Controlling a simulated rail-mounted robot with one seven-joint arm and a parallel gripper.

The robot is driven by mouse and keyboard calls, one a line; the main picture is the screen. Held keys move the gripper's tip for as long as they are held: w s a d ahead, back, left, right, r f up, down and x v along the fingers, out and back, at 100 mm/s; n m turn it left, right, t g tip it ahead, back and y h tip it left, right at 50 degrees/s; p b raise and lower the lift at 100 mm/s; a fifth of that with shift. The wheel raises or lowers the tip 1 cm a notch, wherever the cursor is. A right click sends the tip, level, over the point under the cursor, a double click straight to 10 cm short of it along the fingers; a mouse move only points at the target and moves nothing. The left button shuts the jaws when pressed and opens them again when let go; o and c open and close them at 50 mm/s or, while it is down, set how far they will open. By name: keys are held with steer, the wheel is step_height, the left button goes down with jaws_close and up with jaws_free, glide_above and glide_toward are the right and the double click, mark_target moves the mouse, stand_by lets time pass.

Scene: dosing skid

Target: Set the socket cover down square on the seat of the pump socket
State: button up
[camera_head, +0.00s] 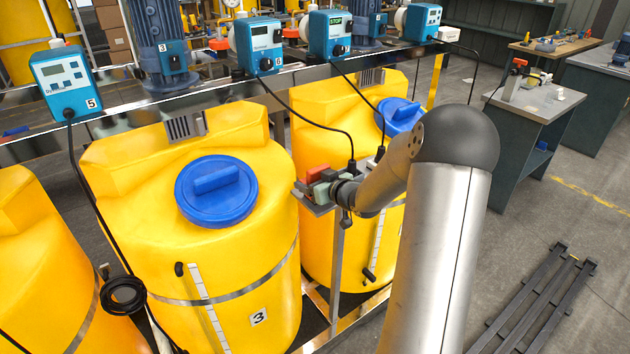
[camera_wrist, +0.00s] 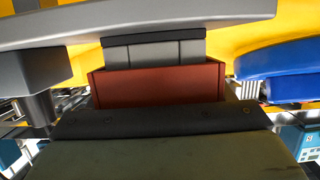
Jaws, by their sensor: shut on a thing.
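A red block, which I take to be the socket cover (camera_head: 317,171), is at the left end of a small grey bracket between two yellow tanks. In the wrist view the red-brown cover (camera_wrist: 157,84) fills the middle, between an olive part below and a grey block above. My gripper (camera_head: 323,186) is shut on the cover; it also shows in the wrist view (camera_wrist: 157,98). The pump socket's seat is hidden or too small to make out. I cannot tell whether the cover touches it or is square to it.
The bracket stands on a thin post (camera_head: 337,260). Black cables run from the blue pumps (camera_head: 257,45) down to plugs beside my gripper. A yellow tank (camera_head: 200,270) with a blue lid (camera_head: 216,190) stands left. Open floor and a workbench (camera_head: 540,105) lie right.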

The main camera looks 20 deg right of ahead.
steer(key=shift+f+b, duration=0.75)
steer(key=shift+f, duration=0.25)
steer(key=o, duration=1.1)
steer(key=shift+c, duration=0.2)
steer(key=v, duration=1.7)
steer(key=shift+s+r+b, duration=0.2)
steer(key=shift+b, duration=0.15)
steer(key=s+a+f+m+g+h, duration=0.2)
steer(key=s+a+g, duration=1.2)
steer(key=s+a, duration=0.7)
steer(key=shift+s+f+h, duration=0.3)
steer(key=shift+f+h, duration=0.1)
steer(key=shift+f, duration=0.05)
